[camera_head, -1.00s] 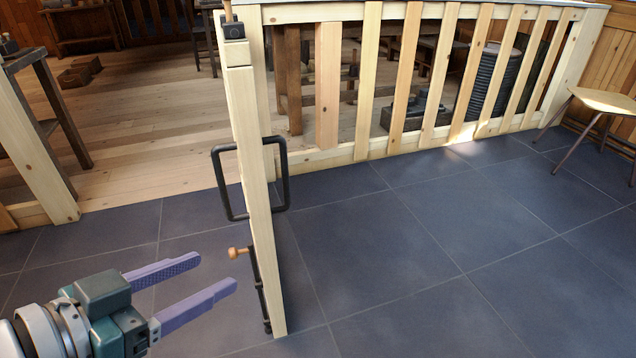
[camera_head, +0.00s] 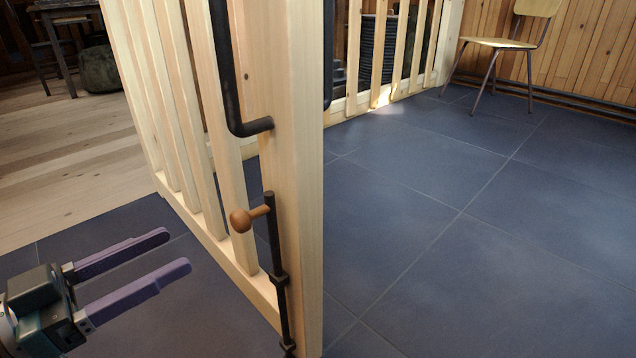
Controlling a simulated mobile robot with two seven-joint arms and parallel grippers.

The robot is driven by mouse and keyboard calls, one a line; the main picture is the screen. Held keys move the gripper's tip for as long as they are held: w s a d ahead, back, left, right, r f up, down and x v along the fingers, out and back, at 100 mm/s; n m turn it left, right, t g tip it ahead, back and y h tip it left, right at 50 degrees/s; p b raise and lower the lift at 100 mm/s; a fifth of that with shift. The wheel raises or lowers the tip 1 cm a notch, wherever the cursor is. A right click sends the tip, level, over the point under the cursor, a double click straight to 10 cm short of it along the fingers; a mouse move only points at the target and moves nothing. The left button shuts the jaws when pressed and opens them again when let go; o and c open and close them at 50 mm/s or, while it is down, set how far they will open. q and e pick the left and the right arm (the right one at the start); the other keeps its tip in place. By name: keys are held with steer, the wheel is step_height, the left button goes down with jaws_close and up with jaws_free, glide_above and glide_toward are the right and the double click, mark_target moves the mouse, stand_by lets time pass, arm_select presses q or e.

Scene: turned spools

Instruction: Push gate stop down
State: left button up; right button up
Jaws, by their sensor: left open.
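The gate stop (camera_head: 272,240) is a dark vertical rod in brackets on the lower part of the wooden gate's (camera_head: 296,200) end post. A round brown wooden knob (camera_head: 241,220) sticks out to the left from near its top. The rod's lower end is cut off by the bottom of the picture. My left gripper (camera_head: 178,254) is open and empty, its two purple fingers pointing right. It is left of the knob and a little lower in the picture, apart from it. My right gripper is not in view.
A black pull handle (camera_head: 231,90) is on the gate above the knob. A slatted fence (camera_head: 385,60) and a chair (camera_head: 500,45) stand at the back. Dark tiled floor (camera_head: 440,240) lies clear to the right of the gate.

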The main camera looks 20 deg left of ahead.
mark_target(234, 225)
arm_select(q)
steer(key=w+d, duration=0.1)
steer(key=w, duration=0.1)
steer(key=w+d+b, duration=0.1)
steer(key=w+d, duration=0.1)
steer(key=shift+d+f+b, duration=0.1)
steer(key=shift+f+b, duration=0.1)
steer(key=shift+b, duration=0.1)
steer(key=b+x, duration=0.1)
steer(key=x, duration=0.1)
steer(key=b+x, duration=0.1)
steer(key=x, duration=0.1)
steer(key=shift+w+a, duration=0.15)
steer(key=shift+a, duration=0.05)
steer(key=shift+w+d+r, duration=0.2)
steer(key=shift+w+d, duration=0.1)
steer(key=shift+w, duration=0.3)
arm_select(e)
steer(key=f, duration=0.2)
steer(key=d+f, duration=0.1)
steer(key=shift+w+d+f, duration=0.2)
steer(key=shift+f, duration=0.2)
arm_select(q)
steer(key=shift+c, duration=1.3)
jaws_close()
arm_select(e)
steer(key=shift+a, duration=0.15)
arm_select(q)
steer(key=shift+f, duration=0.1)
